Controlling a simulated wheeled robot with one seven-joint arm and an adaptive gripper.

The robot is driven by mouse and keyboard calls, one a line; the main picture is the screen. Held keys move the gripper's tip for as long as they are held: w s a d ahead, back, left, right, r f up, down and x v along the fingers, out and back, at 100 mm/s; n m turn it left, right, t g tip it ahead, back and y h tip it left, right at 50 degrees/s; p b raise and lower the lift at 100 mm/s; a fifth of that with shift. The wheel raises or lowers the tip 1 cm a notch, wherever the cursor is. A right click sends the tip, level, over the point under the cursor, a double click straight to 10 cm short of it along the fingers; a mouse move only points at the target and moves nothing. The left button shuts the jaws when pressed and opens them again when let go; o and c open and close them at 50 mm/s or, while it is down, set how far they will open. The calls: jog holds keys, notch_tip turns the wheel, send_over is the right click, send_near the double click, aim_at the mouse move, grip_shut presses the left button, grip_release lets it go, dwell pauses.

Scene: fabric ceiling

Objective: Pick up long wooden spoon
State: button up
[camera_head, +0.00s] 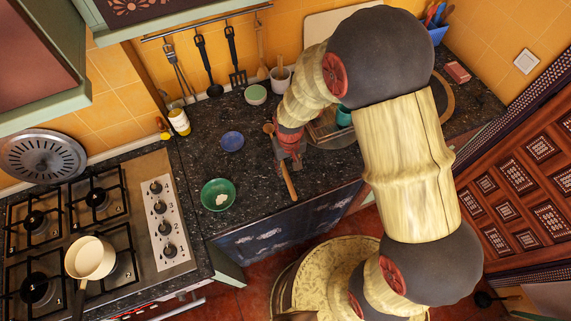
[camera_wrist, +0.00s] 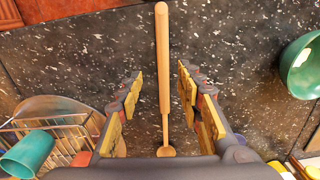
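The long wooden spoon (camera_head: 288,181) lies on the dark speckled counter. In the head view its handle points toward the counter's front edge, and its small round head shows just behind my gripper. My gripper (camera_head: 288,158) is over the spoon's middle and hides part of it. In the wrist view the spoon (camera_wrist: 163,75) runs up the middle of the picture, between the two fingers of my gripper (camera_wrist: 159,80). The fingers are wide apart, with a clear gap on each side of the spoon.
A green bowl (camera_head: 218,194) stands left of my gripper, with a small blue bowl (camera_head: 232,141) behind it. A sink with a wire rack (camera_wrist: 50,125) and teal cup (camera_wrist: 27,154) is on the other side. A stove (camera_head: 140,215) is at far left.

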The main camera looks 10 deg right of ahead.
aim_at(287, 178)
jog(key=f, duration=0.5)
jog(key=shift+s+a+f, duration=0.2)
jog(key=shift+a+f, duration=0.05)
jog(key=shift+f, duration=0.05)
jog(key=shift+c, duration=1.4)
grip_shut()
